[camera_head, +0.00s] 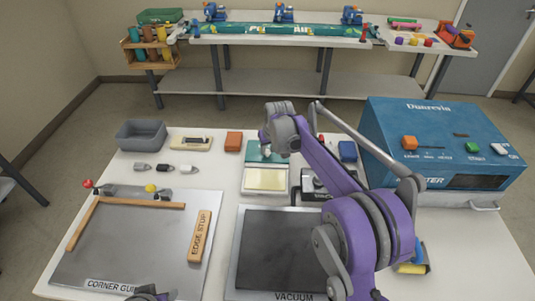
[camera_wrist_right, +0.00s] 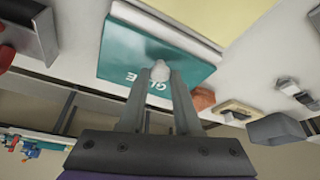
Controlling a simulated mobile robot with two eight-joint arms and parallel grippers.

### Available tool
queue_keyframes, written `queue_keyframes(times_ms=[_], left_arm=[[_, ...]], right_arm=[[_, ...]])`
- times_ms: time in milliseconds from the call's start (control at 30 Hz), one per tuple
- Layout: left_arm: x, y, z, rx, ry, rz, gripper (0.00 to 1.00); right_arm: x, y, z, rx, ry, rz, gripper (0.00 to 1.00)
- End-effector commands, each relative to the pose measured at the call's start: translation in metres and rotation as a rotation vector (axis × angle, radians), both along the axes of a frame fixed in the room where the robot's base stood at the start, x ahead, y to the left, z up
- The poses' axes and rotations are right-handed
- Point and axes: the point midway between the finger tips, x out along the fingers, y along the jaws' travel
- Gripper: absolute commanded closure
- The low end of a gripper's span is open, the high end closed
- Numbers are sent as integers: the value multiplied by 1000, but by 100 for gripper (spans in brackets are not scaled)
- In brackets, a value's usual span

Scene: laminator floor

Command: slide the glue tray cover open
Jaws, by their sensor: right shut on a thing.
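The glue tray (camera_head: 265,193) stands behind the vacuum plate, with pale yellow glue showing in its front part. Its teal cover (camera_head: 253,152) lies at the back of the tray, partly hidden by my right arm. My right gripper (camera_head: 270,150) is over the cover. In the right wrist view, the fingers (camera_wrist_right: 160,76) are shut on a small whitish knob (camera_wrist_right: 160,68) on the teal cover (camera_wrist_right: 118,52) lettered GLUE. The yellow glue (camera_wrist_right: 215,15) lies bare beside the cover there. A small dark part of my left gripper (camera_head: 150,293) shows at the bottom edge; its fingers are unclear.
A blue laminator (camera_head: 445,140) stands right of the tray. An orange block (camera_head: 233,141), a tape-like item (camera_head: 190,143) and a grey bin (camera_head: 141,134) stand to the left. The corner guide board (camera_head: 130,245) and vacuum plate (camera_head: 280,250) lie in front.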

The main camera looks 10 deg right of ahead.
Motion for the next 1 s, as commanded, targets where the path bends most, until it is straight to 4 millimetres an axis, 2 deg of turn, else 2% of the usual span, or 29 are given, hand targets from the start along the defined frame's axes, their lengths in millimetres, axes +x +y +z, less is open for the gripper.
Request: queue_keyframes(times_ms=[233, 267, 400, 767, 867, 1000], left_arm=[[0, 0, 0, 0, 0, 0, 50], [0, 0, 0, 0, 0, 0, 50], [0, 0, 0, 0, 0, 0, 50], [0, 0, 0, 0, 0, 0, 50], [0, 0, 0, 0, 0, 0, 50], [0, 0, 0, 0, 0, 0, 50]], right_arm=[[0, 0, 0, 0, 0, 0, 100], [0, 0, 0, 0, 0, 0, 63], [0, 0, 0, 0, 0, 0, 39], [-2, 0, 4, 0, 0, 0, 39], [-7, 0, 16, 0, 0, 0, 39], [-18, -1, 41, 0, 0, 0, 39]])
